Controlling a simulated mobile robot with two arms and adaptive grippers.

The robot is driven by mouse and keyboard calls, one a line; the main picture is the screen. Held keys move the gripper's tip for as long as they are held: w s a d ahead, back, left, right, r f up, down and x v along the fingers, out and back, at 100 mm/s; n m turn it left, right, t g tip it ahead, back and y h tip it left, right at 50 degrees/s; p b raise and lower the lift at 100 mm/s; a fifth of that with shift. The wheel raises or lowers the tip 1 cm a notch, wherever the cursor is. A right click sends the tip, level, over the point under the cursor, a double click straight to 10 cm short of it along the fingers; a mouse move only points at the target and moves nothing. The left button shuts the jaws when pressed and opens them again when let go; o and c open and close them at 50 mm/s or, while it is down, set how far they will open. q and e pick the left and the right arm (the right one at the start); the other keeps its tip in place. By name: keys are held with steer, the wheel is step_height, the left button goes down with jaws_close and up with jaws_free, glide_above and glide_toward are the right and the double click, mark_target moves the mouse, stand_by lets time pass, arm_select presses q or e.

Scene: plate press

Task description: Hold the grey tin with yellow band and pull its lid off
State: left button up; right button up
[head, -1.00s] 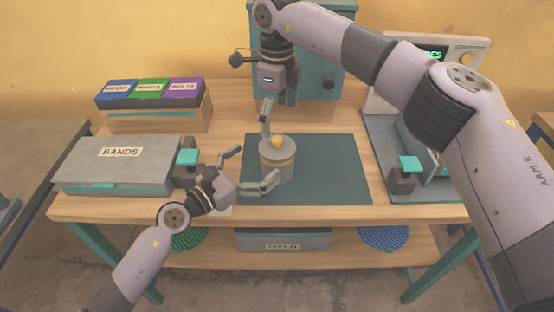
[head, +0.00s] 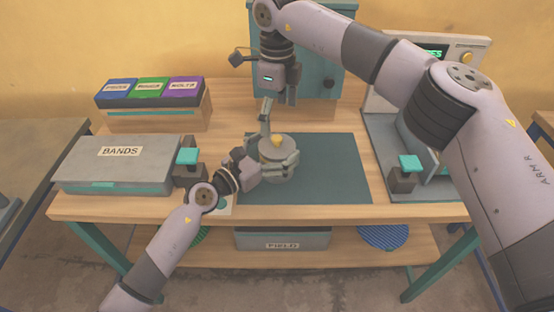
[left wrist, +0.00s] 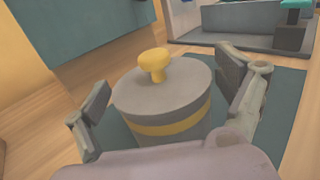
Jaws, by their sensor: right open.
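The grey tin with a yellow band (head: 279,165) stands upright on a dark teal mat, with its lid on and a yellow knob (head: 277,140) on top. It also shows in the left wrist view (left wrist: 172,129), with the lid (left wrist: 165,90) and knob (left wrist: 154,63). My left gripper (head: 274,166) has its fingers on either side of the tin; in the left wrist view (left wrist: 165,110) narrow gaps show beside both fingers, so it looks open.
A grey BANDS box (head: 118,166) lies at left, with coloured bins (head: 150,90) behind it. Posts with teal tops stand at left (head: 188,158) and right (head: 410,164). A teal machine (head: 320,70) stands at the back. The mat (head: 335,170) is clear right of the tin.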

arm_select(q)
steer(key=c, duration=1.5)
steer(key=o, duration=1.7)
steer(key=shift+o, duration=0.2)
